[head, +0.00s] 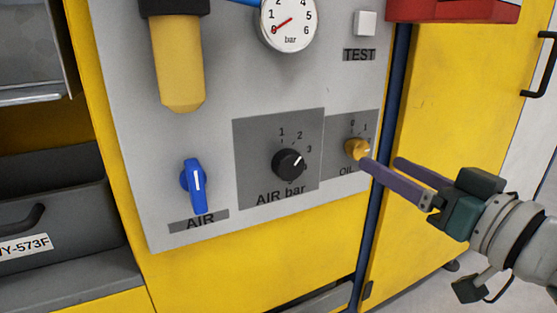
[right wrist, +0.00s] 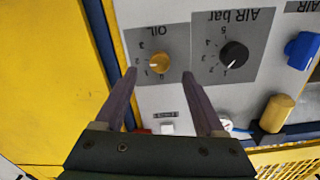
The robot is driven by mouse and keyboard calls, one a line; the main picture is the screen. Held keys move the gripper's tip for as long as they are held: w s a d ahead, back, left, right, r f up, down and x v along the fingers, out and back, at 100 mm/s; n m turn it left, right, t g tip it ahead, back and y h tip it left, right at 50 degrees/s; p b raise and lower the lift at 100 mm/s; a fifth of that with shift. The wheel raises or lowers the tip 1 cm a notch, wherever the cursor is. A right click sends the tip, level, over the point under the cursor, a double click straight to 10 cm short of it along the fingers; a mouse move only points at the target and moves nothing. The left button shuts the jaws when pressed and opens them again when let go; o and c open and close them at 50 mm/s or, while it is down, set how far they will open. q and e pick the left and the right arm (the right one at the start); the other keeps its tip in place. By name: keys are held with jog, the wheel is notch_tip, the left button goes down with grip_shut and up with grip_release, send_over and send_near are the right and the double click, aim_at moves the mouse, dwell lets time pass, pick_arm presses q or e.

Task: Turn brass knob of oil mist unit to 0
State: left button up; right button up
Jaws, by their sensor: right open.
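The brass knob (head: 356,149) sits on the grey OIL plate (head: 371,122) at the right of the panel. Printed marks, including 0 and 1, stand around it. I cannot tell surely which mark it points to. My right gripper (head: 383,163) is open, its two purple-grey fingers reaching in from the right, close to the knob. In the right wrist view the panel is upside down, and the knob (right wrist: 158,63) shows between and just past the fingertips (right wrist: 159,73). I see no grip on the knob. My left gripper is not in view.
Left of the OIL plate are the black AIR bar knob (head: 288,163) and the blue AIR handle (head: 194,187). Above are a gauge (head: 289,20), a yellow bowl (head: 177,65) and a TEST button (head: 365,23). A dark blue post (head: 391,110) runs beside the panel.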

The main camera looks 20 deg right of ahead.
aim_at(362, 152)
jog(key=w, duration=0.2)
jog(key=w+b, duration=0.1)
jog(key=w, duration=0.1)
jog(key=shift+w+a, duration=0.2)
jog(key=shift+w, duration=0.05)
jog(key=shift+w+b, duration=0.4)
jog(key=shift+w, duration=0.2)
jog(key=shift+c, duration=0.4)
grip_shut()
